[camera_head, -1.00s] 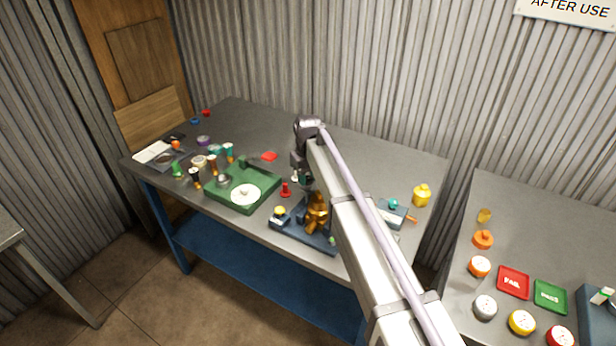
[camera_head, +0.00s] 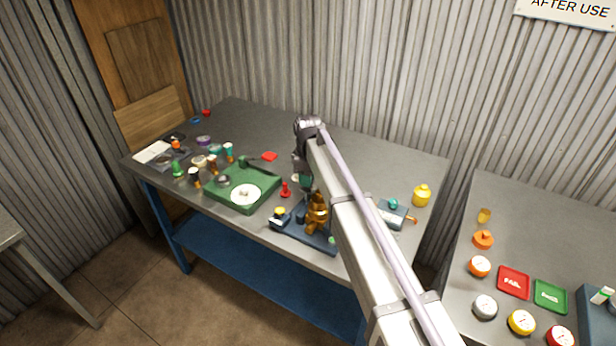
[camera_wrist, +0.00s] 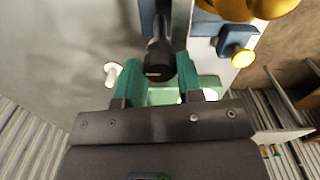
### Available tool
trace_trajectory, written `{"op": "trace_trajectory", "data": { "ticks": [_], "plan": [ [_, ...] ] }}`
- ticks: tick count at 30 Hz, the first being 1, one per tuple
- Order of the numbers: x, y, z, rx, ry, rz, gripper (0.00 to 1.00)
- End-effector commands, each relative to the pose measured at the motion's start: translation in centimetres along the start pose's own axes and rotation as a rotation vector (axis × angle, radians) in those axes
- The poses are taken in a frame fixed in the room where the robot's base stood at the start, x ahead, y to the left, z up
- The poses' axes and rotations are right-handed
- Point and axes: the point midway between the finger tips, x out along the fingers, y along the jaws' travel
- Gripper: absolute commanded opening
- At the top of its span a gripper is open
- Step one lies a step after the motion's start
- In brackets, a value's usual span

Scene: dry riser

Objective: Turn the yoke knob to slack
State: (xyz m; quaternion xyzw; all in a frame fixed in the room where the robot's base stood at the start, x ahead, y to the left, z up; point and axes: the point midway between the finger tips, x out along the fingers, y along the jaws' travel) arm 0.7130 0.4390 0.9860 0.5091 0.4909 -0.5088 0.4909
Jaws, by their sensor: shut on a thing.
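My gripper (camera_wrist: 158,76) has green fingers shut on a dark knob (camera_wrist: 158,52) in the wrist view, one finger on each side. A brass valve body (camera_head: 317,213) stands on this base and shows at the top right of the wrist view (camera_wrist: 235,8). In the head view my gripper (camera_head: 305,184) is behind the brass body, and the dark knob cannot be made out there.
A yellow knob (camera_wrist: 243,58) on a blue block is close to the right of my gripper. A red peg-like piece (camera_head: 285,189) and a green tray (camera_head: 260,196) with a white disc stand to the left. A teal-topped block (camera_head: 393,214) and a yellow pot (camera_head: 421,195) stand to the right.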

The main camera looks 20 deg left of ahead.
Motion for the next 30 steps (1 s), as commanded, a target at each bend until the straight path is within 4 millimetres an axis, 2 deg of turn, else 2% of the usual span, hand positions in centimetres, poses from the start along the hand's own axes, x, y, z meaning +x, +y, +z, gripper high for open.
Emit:
{"op": "trace_trajectory", "data": {
  "ticks": [14,15,21,23,30],
  "plan": [
    [0.03,-0.07,0.04,-0.015,-0.001,-0.001,0.10],
    [0.03,-0.07,0.04,-0.015,-0.001,-0.001,0.36],
    [0.02,-0.04,0.02,-0.015,-0.001,-0.001,0.56],
    [0.01,-0.04,0.02,-0.014,-0.001,-0.001,0.59],
    [-0.22,-0.01,0.01,-0.014,0.000,0.000,0.59]
  ]
}}
